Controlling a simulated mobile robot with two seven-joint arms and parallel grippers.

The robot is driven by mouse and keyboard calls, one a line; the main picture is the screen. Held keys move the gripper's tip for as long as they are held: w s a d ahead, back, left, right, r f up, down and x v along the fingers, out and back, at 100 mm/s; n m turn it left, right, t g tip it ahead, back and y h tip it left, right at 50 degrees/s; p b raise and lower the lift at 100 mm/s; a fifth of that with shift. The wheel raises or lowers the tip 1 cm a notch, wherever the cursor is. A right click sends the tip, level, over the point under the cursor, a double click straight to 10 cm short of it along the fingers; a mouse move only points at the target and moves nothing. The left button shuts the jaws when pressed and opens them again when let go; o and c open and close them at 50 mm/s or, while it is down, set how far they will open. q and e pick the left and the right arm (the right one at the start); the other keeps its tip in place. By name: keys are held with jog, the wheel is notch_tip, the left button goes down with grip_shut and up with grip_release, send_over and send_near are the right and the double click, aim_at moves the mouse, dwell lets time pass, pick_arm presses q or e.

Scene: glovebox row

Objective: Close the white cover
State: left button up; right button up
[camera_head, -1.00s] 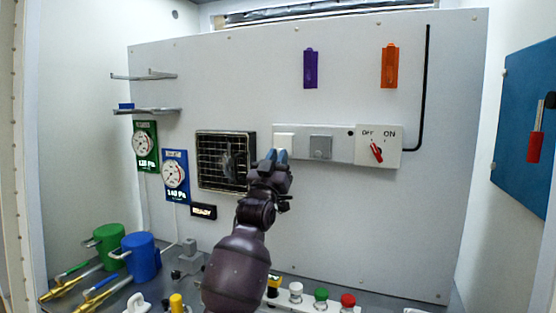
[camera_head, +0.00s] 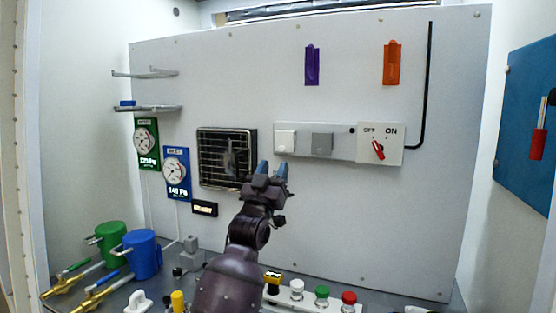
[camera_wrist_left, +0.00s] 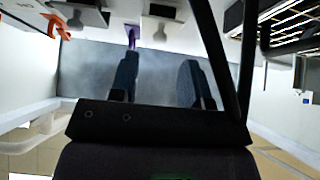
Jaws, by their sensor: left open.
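The white cover (camera_head: 285,141) is a small square flap at the left end of a pale strip on the back panel. It appears to lie flat against the strip in the head view. A similar grey cover (camera_head: 321,143) is to its right. My left gripper (camera_head: 272,169) is just below the white cover and slightly left, apart from it in the picture. Its blue-grey fingers point up and are spread, with nothing between them. They also show in the left wrist view (camera_wrist_left: 158,82). My right gripper is not in view.
A box with a red OFF/ON switch (camera_head: 379,150) is right of the covers. A black grille (camera_head: 226,158) is to the left. Purple (camera_head: 312,65) and orange (camera_head: 390,63) holders hang above. Several coloured buttons (camera_head: 322,292) line the bench below.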

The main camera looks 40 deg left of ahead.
pick_arm(q)
jog(key=v, duration=0.6)
dwell(0.6)
